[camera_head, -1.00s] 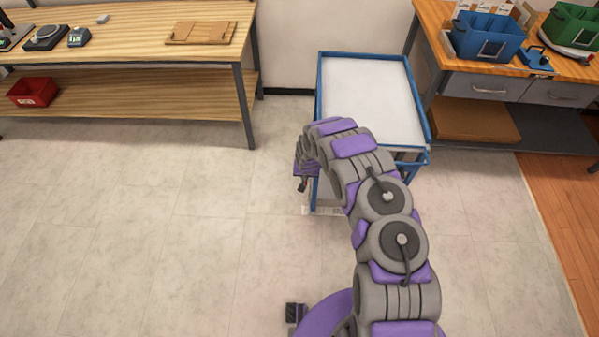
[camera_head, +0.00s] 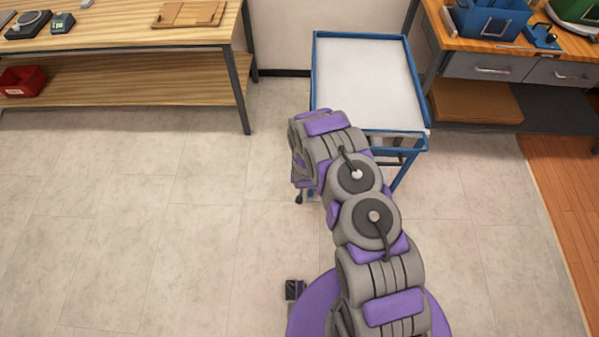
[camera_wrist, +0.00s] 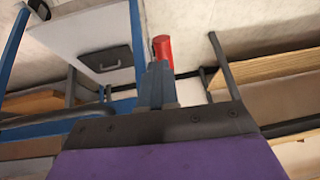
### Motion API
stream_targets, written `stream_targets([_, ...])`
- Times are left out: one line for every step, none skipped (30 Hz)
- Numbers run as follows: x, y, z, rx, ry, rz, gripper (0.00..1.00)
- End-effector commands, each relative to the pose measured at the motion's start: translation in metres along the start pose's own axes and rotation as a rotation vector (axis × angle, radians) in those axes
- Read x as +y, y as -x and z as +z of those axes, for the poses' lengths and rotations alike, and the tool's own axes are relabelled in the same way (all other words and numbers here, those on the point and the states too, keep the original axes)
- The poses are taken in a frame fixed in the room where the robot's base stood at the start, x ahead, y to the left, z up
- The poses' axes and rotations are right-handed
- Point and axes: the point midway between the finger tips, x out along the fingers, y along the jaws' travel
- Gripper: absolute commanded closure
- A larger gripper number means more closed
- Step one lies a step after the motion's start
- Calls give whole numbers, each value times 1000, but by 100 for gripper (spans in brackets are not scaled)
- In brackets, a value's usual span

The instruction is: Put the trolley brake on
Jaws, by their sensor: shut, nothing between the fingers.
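The trolley (camera_head: 362,75) has a blue frame and a pale top, and stands between the two benches in the head view. In the wrist view a blue trolley post (camera_wrist: 138,40) rises just left of my gripper (camera_wrist: 157,85), whose grey fingers are together and empty. In the head view the end of my arm is down at the trolley's near left corner, and my arm hides the fingers and much of the trolley's lower part.
A wooden bench (camera_head: 120,27) with a lower shelf stands at left; a bench with drawers (camera_head: 488,67) is close on the trolley's right. A red rounded object (camera_wrist: 162,50) shows beyond my fingers; I cannot tell what it is. The floor (camera_head: 140,210) at left is clear.

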Motion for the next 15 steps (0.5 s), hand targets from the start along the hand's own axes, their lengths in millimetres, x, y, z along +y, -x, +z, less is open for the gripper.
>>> stream_targets([0,-2,4,19,5,3,100])
stream_targets([0,-3,5,30,6,5,100])
stream_targets([-1,-5,6,43,7,7,100])
stream_targets([-1,-6,6,54,9,7,100])
stream_targets([-2,-7,6,65,10,7,100])
stream_targets([-2,-8,6,76,11,7,100])
stream_targets([-2,-9,7,82,12,7,100])
stream_targets([-2,-10,7,87,12,7,100])
stream_targets([-2,-12,9,91,13,7,100])
stream_targets([-2,-13,9,93,13,7,100])
stream_targets([-1,-14,10,95,13,7,100])
stream_targets([-1,-16,11,97,13,7,100])
stream_targets([-1,-17,12,97,13,7,100])
stream_targets([0,-18,12,98,13,7,100])
stream_targets([0,-19,13,98,12,6,100])
